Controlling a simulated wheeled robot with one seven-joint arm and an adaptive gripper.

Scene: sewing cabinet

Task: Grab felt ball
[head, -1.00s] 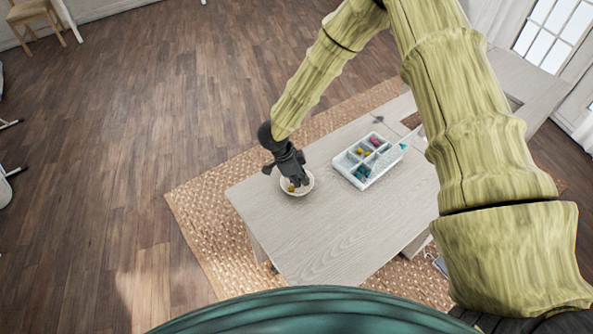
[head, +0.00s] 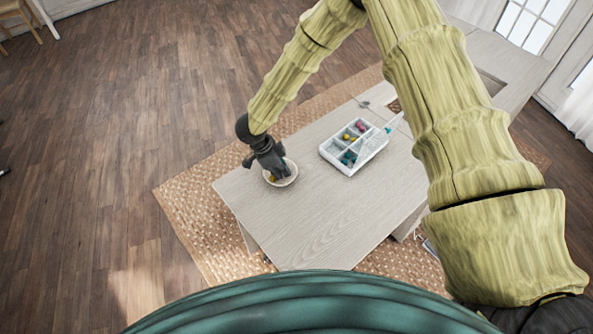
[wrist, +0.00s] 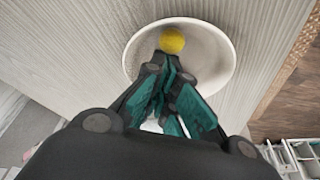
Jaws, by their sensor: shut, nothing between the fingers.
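A yellow felt ball (wrist: 172,41) lies inside a white bowl (wrist: 222,44), near the bowl's rim at the top of the wrist view. In the head view the bowl (head: 291,180) stands on the wooden table, with a yellowish ball (head: 272,178) partly hidden by my gripper. My gripper (wrist: 166,82) is shut and empty, its fingers reaching down into the bowl. In the wrist view the fingertips lie just below the ball; I cannot tell whether they touch it.
A white divided tray (head: 337,165) with several small coloured balls stands on the table (head: 310,225) to the right of the bowl. The tabletop in front of the bowl is clear. A woven rug (head: 190,215) lies under the table.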

